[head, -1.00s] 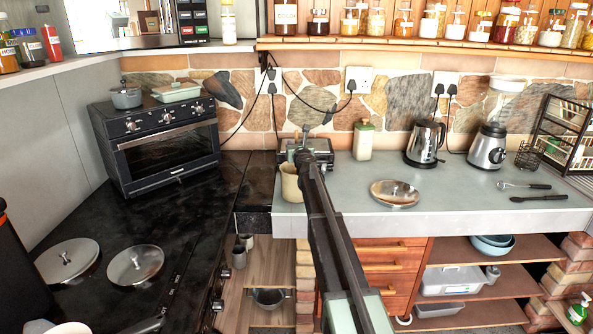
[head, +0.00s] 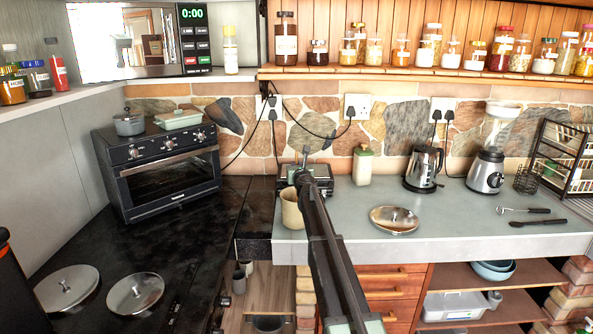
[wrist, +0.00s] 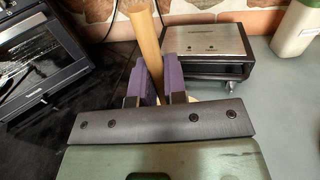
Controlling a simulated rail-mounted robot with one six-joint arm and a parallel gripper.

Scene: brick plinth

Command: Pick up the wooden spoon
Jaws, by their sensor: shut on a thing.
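The wooden spoon (wrist: 148,42) shows in the wrist view as a light-brown wooden length standing up between the two purple fingers. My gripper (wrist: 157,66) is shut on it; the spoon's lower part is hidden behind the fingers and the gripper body. In the head view my arm reaches over the counter beside a cream mug-like pot (head: 291,210), and the spoon cannot be made out clearly there. I cannot tell whether the spoon is inside the pot or clear of it.
A steel-and-black toaster (wrist: 207,50) stands close behind my gripper, with a cream canister (head: 363,165) to its right. A black oven (head: 158,170) stands left. A metal dish (head: 395,219), kettle (head: 424,168) and blender (head: 486,170) stand right. Jar-lined shelf above.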

